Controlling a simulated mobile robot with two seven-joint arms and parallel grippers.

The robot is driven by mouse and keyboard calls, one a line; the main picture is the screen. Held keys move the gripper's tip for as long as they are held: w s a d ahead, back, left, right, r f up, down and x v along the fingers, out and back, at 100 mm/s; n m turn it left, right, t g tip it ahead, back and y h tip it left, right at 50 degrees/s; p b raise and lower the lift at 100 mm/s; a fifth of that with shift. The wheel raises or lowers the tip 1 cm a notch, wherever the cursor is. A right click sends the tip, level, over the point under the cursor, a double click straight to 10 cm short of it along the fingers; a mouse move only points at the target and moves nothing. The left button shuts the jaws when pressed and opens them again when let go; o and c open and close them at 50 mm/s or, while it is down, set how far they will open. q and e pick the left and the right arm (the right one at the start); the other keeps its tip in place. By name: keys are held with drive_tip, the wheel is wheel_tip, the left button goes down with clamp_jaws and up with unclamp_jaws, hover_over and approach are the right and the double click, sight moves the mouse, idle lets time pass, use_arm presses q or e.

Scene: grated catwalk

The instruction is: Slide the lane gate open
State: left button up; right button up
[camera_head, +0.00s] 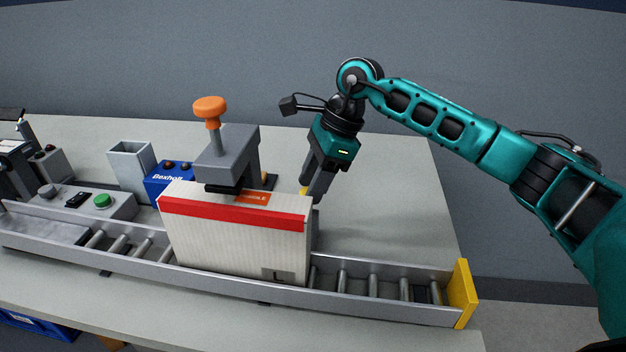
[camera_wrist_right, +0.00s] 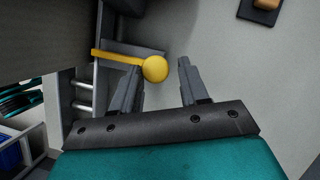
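The lane gate shows as a grey plate (camera_head: 316,231) at the right end of a large white carton (camera_head: 235,235) on the roller lane. Its yellow handle, a bar ending in a round knob (camera_wrist_right: 155,68), shows in the right wrist view. In the head view only a bit of yellow shows beside the fingers, and the carton hides most of the gate. My right gripper (camera_head: 318,190) points down behind the carton. In the wrist view this gripper (camera_wrist_right: 160,80) is open, with the knob between its fingertips, closer to the left one. My left gripper is not in view.
The roller conveyor (camera_head: 375,284) runs along the table front to a yellow end stop (camera_head: 463,292). A grey stamp with an orange knob (camera_head: 210,108) stands over the carton. A blue box (camera_head: 172,182), grey bin (camera_head: 131,165) and button panel (camera_head: 90,203) are left. The table's right is clear.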

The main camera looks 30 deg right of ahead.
drive_tip(key=v, duration=1.3)
drive_tip(key=shift+f, duration=0.15)
idle(5.1)
